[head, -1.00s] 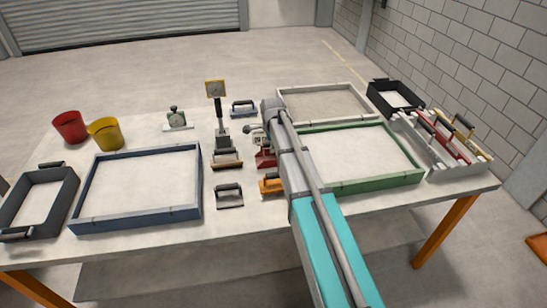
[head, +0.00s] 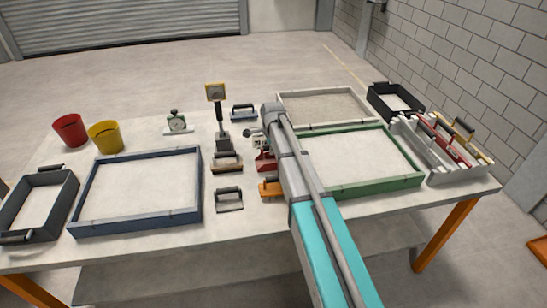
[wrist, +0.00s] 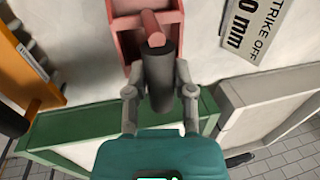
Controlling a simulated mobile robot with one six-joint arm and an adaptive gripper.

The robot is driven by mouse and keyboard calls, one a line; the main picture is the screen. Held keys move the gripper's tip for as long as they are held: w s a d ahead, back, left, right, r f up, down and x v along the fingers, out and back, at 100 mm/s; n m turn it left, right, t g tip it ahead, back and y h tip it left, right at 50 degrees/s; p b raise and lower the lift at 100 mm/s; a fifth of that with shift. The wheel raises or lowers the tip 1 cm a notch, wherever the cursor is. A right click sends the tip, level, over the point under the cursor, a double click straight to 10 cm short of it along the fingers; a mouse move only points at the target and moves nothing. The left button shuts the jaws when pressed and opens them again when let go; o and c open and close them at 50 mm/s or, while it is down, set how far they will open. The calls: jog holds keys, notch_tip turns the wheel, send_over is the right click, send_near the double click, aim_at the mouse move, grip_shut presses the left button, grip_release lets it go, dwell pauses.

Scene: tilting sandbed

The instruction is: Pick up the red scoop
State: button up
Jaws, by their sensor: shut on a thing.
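The red scoop (wrist: 146,22) shows at the top of the wrist view, with its red neck running into a dark round handle (wrist: 159,78). My gripper (wrist: 160,93) is shut on that handle, one finger on each side. In the head view, part of the red scoop (head: 264,162) shows just left of my arm. My arm hides the rest of it and most of my gripper there. I cannot tell whether the scoop touches the table.
A green frame (wrist: 70,128) and a pale frame (wrist: 262,112) lie close on both sides of my gripper. An orange tool (wrist: 33,78) is at the left. In the head view, a blue frame (head: 137,221) and red (head: 70,129) and yellow (head: 105,136) buckets stand left.

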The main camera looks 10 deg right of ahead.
grip_shut()
jog(key=shift+r, duration=0.2)
jog(key=shift+r+p, duration=0.75)
jog(key=shift+p, duration=0.25)
jog(key=s+a+r+p, duration=0.1)
jog(key=s+r+p, duration=1)
jog(key=s, duration=0.3)
jog(key=shift+a, duration=0.35)
